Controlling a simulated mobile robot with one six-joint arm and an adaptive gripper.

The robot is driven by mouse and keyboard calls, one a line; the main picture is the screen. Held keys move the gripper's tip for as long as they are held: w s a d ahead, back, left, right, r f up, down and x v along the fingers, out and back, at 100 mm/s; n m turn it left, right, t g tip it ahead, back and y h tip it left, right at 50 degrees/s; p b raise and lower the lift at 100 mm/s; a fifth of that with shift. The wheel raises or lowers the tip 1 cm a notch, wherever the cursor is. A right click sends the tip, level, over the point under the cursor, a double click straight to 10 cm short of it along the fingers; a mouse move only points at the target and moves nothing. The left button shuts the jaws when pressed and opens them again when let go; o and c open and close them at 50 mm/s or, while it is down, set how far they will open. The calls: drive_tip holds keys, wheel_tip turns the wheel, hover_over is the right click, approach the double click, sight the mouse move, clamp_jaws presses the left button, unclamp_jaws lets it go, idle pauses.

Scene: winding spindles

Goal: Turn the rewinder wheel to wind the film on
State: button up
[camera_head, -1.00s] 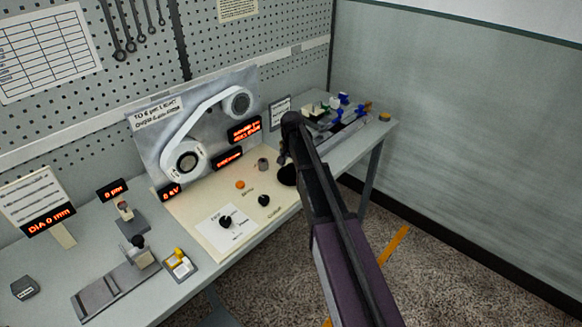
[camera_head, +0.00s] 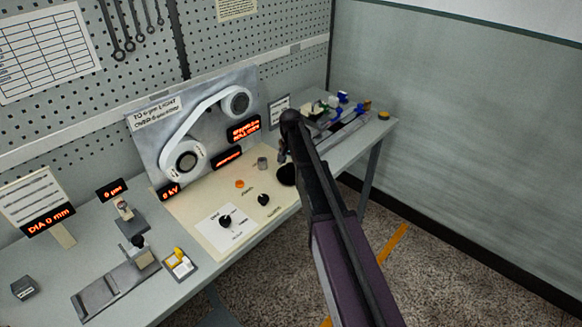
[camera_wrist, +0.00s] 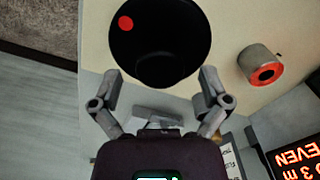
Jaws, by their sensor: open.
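The rewinder wheel appears to be the black round disc with a red dot (camera_wrist: 160,52) in the wrist view. It also shows as a dark disc (camera_head: 287,176) on the cream panel in the head view, partly behind my arm. My gripper (camera_wrist: 160,84) is open, its two fingers spread at either side of the wheel's near edge. Nothing is between the fingers, and I cannot tell whether they touch the wheel. The white film (camera_head: 196,117) loops around two rollers on the upright grey board. In the head view my gripper is mostly hidden by my arm.
A grey knob with a red ring (camera_wrist: 262,66) stands right of the wheel in the wrist view. The panel holds black knobs (camera_head: 225,221) and an orange button (camera_head: 239,184). Lit displays (camera_head: 243,129) stand behind. Blue-handled items (camera_head: 343,98) lie at the bench's far end.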

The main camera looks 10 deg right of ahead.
sight(291, 166)
drive_tip(key=shift+r+n+p, duration=0.65)
drive_tip(key=shift+r+n, duration=0.15)
drive_tip(key=shift+r, duration=0.05)
wheel_tip(291, 166, up, 12)
drive_tip(key=n+p, duration=1.1)
drive_tip(key=n, duration=0.5)
drive_tip(key=shift+f, duration=0.25)
drive_tip(key=shift+f, duration=0.25)
wheel_tip(291, 166, down, 13)
drive_tip(key=b, duration=1.3)
drive_tip(key=shift+f, duration=0.2)
drive_tip(key=c, duration=1.1)
